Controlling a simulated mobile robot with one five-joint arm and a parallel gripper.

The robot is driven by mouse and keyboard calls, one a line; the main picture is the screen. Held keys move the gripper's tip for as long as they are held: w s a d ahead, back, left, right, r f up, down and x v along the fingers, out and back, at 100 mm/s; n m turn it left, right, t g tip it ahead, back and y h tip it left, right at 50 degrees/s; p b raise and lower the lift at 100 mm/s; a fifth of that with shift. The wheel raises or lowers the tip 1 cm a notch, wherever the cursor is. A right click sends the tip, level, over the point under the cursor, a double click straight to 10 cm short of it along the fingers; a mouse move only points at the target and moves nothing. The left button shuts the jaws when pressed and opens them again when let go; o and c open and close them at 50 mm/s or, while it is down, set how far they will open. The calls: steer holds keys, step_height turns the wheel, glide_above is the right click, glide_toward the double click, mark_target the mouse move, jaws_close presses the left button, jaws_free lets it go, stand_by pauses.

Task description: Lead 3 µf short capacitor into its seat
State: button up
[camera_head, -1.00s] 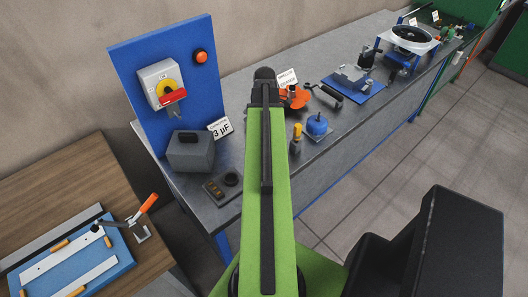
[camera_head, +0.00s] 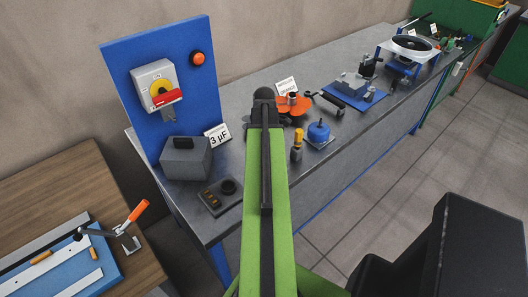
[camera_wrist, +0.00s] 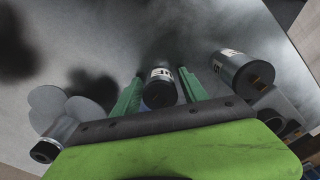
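In the wrist view a short dark cylinder with a white label, the short capacitor (camera_wrist: 160,88), lies between the two green fingers of my gripper (camera_wrist: 161,78). The fingers lie close along both its sides and look shut on it. Its dark round end faces the camera. In the head view my green arm hides the gripper and the capacitor. A sign reading 3 µF (camera_head: 217,136) stands beside the grey box. In front of the box is a flat dark block with a round black socket (camera_head: 229,187) and brass-coloured contacts; the socket looks empty.
A second labelled cylinder (camera_wrist: 241,73) is right of the fingers; grey discs (camera_wrist: 87,111) are at left. A blue panel (camera_head: 190,100) with a red-handled switch stands behind the grey box (camera_head: 186,160). An orange impeller (camera_head: 294,104) and blue-topped part (camera_head: 319,131) stand on the bench.

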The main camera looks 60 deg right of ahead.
jaws_close()
steer(key=shift+r, duration=0.1)
step_height(320, 180, up, 10)
steer(key=p, duration=1)
